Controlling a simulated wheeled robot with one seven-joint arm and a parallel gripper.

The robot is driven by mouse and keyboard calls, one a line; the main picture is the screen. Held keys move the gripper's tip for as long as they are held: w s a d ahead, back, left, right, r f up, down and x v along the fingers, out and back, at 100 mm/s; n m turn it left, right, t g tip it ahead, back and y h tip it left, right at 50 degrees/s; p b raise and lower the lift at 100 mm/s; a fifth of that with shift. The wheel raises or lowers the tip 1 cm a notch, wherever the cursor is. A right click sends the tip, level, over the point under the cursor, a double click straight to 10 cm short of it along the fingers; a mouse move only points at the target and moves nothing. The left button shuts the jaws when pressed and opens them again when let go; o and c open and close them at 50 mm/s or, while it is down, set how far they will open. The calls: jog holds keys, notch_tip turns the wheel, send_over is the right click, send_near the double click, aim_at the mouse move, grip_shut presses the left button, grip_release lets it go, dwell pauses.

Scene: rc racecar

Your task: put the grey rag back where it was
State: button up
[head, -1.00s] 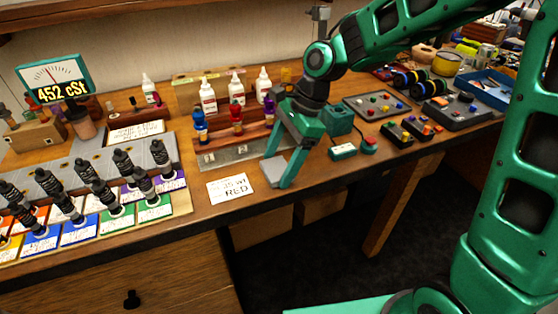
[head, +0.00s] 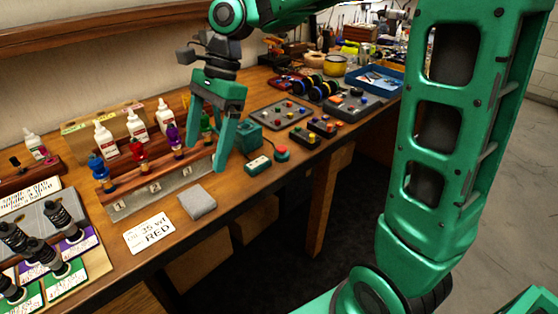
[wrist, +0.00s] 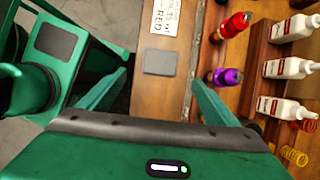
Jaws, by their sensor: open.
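The grey rag (head: 197,202) is a small folded square lying flat on the wooden bench. It lies just right of the white "35 wt RED" card (head: 149,233) and in front of the metal strip of the bottle rack. In the wrist view the rag (wrist: 160,61) shows between and beyond my fingers, with bare wood around it. My gripper (head: 208,158) is open and empty, fingers pointing down, above the bench at the rack's right end. It is apart from the rag, up and to its right in the head view.
The wooden rack (head: 165,165) holds blue, red, purple and green-topped bottles, with white bottles (head: 165,115) behind. A green box (head: 248,134) and a small control with a red button (head: 281,154) stand to the right. Shock absorbers (head: 62,220) stand at left. The bench's front edge is close to the rag.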

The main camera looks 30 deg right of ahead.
jog(key=s+d+f+n+t+h, duration=0.1)
jog(key=s+d+n, duration=0.15)
jog(key=d, duration=0.65)
jog(key=s+d+f+n+t+h, duration=0.15)
jog(key=s+d, duration=0.25)
jog(key=d, duration=0.4)
jog(key=s+d+f+n+h, duration=0.1)
jog(key=s+d+f+n, duration=0.1)
jog(key=s+d, duration=0.4)
jog(key=s+d+f+n+g, duration=0.1)
jog(key=s+d+f+n, duration=0.1)
jog(key=s+d, duration=0.5)
jog(key=s+f, duration=0.1)
jog(key=s, duration=0.2)
jog(key=shift+d+h, duration=0.15)
jog(key=shift+h, duration=0.2)
